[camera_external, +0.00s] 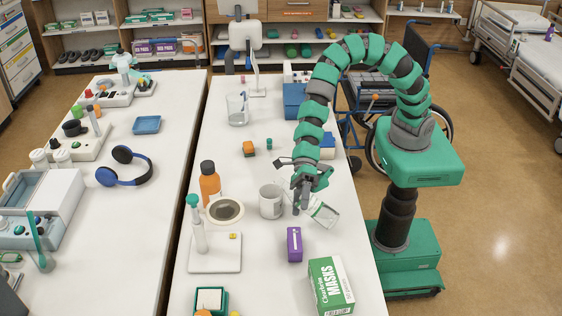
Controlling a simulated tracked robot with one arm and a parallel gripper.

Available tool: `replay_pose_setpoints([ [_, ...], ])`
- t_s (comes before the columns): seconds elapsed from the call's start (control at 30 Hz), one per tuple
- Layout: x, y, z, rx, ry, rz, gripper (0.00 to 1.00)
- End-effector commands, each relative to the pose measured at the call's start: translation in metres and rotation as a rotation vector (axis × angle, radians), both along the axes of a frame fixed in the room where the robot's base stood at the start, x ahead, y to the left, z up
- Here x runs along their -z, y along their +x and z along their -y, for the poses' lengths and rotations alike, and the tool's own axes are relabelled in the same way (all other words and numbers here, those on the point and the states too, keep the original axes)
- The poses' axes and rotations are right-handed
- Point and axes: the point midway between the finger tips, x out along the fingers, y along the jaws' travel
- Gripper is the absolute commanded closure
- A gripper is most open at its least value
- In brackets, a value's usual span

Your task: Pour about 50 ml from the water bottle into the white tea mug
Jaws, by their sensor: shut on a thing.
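The white tea mug (270,202) stands upright on the table near the middle. My gripper (301,199) points down just to the right of the mug. It is shut on a pale object with green marks (323,213), which leans down to the right. I cannot tell whether this object is the water bottle. The mug's inside and any water level are too small to tell. An orange bottle with a dark cap (209,187) stands upright to the left of the mug.
A purple box (294,244) and a green masks box (331,287) stand in front. A white stand (215,254) is at the front left. A clear jug (237,109) stands farther back. Bare table lies behind the mug.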

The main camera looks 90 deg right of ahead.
Motion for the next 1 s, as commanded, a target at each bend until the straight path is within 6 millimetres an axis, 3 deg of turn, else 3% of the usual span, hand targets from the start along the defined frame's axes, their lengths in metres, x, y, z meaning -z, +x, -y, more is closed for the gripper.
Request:
replay_pose_setpoints([
  [0.27, 0.001, -0.004, -0.001, 0.002, 0.077, -0.161, 0.76],
  [0.4, -0.016, -0.001, 0.0, 0.003, 0.109, -0.229, 0.76],
  [0.6, -0.022, 0.001, 0.002, 0.002, 0.151, -0.318, 0.76],
  [1.0, -0.023, 0.002, 0.001, 0.0, 0.196, -0.39, 0.76],
])
